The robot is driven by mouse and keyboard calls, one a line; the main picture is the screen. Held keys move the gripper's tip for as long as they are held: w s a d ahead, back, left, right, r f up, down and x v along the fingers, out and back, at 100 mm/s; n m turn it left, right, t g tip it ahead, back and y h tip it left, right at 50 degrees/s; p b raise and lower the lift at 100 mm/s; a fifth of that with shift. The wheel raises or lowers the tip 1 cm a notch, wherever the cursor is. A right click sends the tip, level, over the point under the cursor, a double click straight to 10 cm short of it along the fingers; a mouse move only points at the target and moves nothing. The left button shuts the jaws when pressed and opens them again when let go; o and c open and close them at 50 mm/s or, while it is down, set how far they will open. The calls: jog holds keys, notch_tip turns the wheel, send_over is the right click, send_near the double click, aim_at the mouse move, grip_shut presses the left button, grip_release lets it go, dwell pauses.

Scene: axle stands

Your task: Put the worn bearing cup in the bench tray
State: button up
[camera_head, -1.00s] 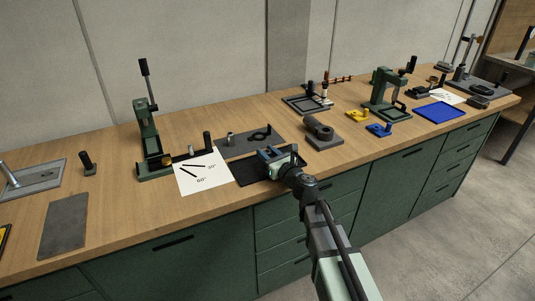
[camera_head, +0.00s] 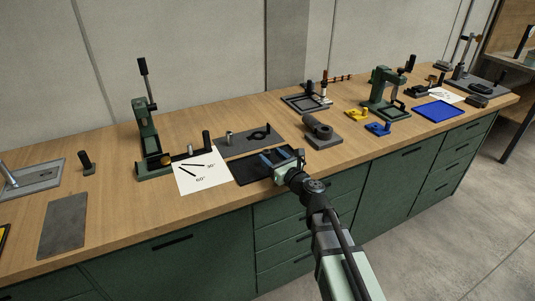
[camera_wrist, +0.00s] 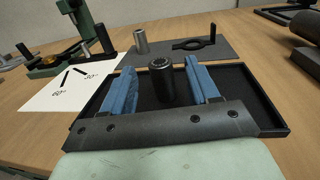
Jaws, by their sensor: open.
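A dark, hollow cylinder with a toothed rim (camera_wrist: 161,80) stands upright inside a shallow black tray (camera_wrist: 262,100). It may be the worn bearing cup; wear cannot be made out. My gripper (camera_wrist: 163,83) is open, its blue fingers on either side of the cylinder with visible gaps. In the head view, my gripper (camera_head: 283,160) is low over the black tray (camera_head: 247,172), and I cannot clearly make out the cylinder there. A smaller grey cylinder (camera_wrist: 140,40) stands on a dark plate behind the tray.
The dark plate (camera_head: 240,145) holds a flat black tool and an upright post. A white angle sheet (camera_head: 203,172) and green press (camera_head: 150,140) are left. A grey block with a cylinder (camera_head: 322,132) is right; a blue tray (camera_head: 438,111) lies farther right.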

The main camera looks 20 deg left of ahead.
jog(key=v, duration=0.8)
jog(key=shift+s+d, duration=0.15)
jog(key=shift+s, duration=0.05)
